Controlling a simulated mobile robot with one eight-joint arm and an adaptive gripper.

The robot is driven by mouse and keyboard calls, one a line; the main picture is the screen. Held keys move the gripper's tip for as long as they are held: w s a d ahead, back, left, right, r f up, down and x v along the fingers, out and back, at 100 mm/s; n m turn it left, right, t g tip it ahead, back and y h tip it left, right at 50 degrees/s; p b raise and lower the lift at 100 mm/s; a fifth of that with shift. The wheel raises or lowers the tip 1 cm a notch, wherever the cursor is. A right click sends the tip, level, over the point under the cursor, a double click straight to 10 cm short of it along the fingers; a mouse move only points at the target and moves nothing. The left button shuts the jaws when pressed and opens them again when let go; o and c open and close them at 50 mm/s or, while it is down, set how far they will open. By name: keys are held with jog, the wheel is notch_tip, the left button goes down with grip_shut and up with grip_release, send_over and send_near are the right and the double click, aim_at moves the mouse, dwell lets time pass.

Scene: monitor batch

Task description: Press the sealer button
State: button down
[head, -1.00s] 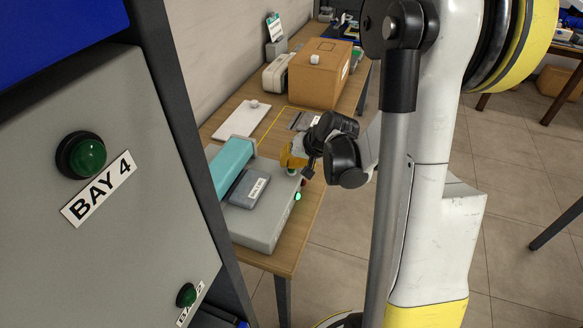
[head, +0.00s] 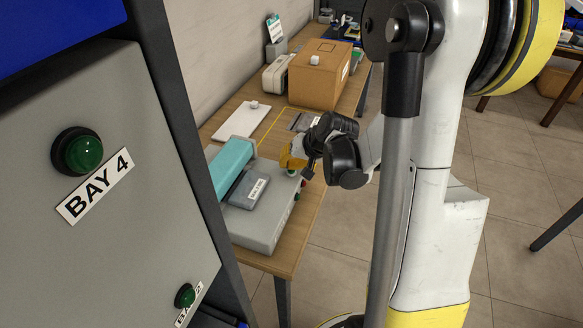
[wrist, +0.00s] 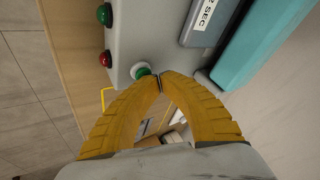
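The sealer (head: 262,228) is a grey box with a teal bar (head: 231,165) and a labelled grey pad (head: 247,190). It sits at the near end of the wooden table. My gripper (head: 290,162) has yellow fingers and is over its back right corner. In the wrist view the fingertips (wrist: 160,80) meet with nothing between them. They are at the green button (wrist: 142,71) on a white base, overlapping its edge; I cannot tell if they touch it. A dark green lamp (wrist: 104,15) and a red one (wrist: 105,59) are on the sealer's side.
A cardboard box (head: 318,75) stands farther back on the table, with a white case beside it. A white board (head: 241,121) lies flat nearer. A grey cabinet (head: 60,240) marked BAY 4 fills the left of the head view. Floor is open at right.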

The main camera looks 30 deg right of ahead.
notch_tip(320, 180, up, 6)
jog(key=p, duration=0.4)
jog(key=shift+p, duration=0.3)
